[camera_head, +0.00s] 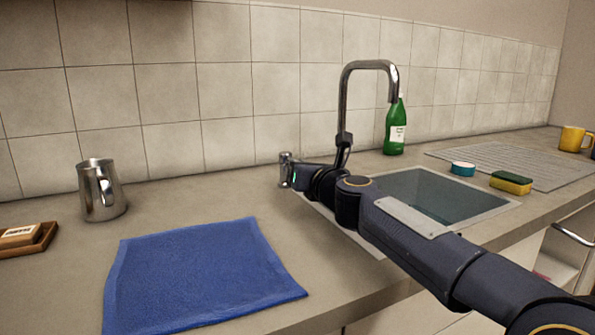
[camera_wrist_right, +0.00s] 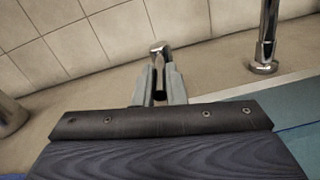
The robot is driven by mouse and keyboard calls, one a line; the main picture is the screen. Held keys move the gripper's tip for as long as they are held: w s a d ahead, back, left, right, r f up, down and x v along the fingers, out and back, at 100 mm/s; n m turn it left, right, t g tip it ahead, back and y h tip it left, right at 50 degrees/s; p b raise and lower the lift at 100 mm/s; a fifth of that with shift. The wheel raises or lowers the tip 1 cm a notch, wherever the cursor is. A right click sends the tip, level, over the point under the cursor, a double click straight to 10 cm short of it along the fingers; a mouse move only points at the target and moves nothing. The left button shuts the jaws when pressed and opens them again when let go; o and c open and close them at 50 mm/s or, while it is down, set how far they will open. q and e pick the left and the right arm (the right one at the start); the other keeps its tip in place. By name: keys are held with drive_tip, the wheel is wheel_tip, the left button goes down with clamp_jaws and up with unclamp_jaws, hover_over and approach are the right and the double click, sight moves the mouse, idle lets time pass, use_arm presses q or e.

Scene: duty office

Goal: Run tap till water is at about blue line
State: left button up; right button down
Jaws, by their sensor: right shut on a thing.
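The chrome tap (camera_head: 345,110) arches over the sink (camera_head: 490,205); no stream shows below its spout. The sink interior looks blue-green, and I cannot tell the water level. A thin darker blue line (camera_wrist_right: 297,127) shows in the right wrist view at the right, on the blue-green area. The tap's small chrome handle (camera_head: 285,168) stands left of the spout's base. My right gripper (camera_wrist_right: 161,88) is shut on this handle (camera_wrist_right: 159,48), whose top sticks out between the fingers. My right arm hides part of the sink's near left side. My left gripper is not in view.
A blue towel (camera_head: 195,275) lies on the counter at the front. A metal jug (camera_head: 101,190) and a soap tray (camera_head: 42,243) are left.

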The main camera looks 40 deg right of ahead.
drive_tip(key=shift+d+y, duration=0.15)
drive_tip(key=shift+y, duration=0.15)
drive_tip(key=c, duration=1.5)
unclamp_jaws()
drive_tip(key=p+v, duration=0.2)
drive_tip(key=v, duration=0.4)
drive_tip(key=shift+s, duration=0.4)
drive_tip(key=shift+s+a, duration=0.25)
drive_tip(key=shift+s, duration=0.25)
drive_tip(key=shift+f, duration=0.1)
